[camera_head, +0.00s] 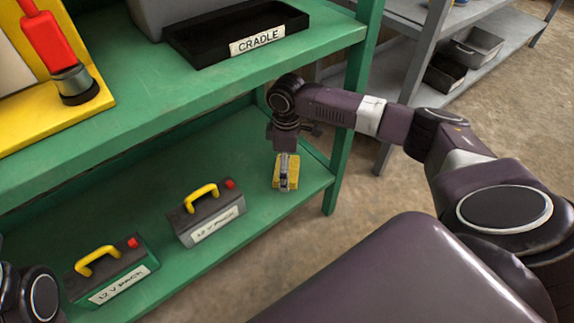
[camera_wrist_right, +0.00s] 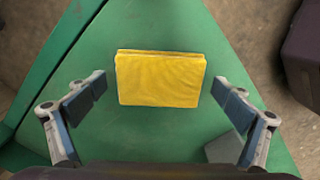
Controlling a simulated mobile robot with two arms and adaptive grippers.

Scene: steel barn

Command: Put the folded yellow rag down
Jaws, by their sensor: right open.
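The folded yellow rag (camera_head: 278,180) lies at the right end of the green lower shelf (camera_head: 240,150). In the right wrist view the rag (camera_wrist_right: 158,80) is a flat folded block, lying on green. My right gripper (camera_head: 286,183) is just above it, pointing down. In its wrist view the right gripper (camera_wrist_right: 158,100) is open, one finger on either side of the rag, with gaps on both sides and nothing held. In the head view the gripper hides part of the rag. Only a joint of my left arm shows at the lower left; its gripper is out of view.
Two battery packs (camera_head: 206,216) (camera_head: 112,270) with yellow handles stand on the lower shelf, left of the rag. A black tray labelled CRADLE (camera_head: 205,48) is on the upper shelf. A green post (camera_head: 350,130) rises beside the shelf's right end.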

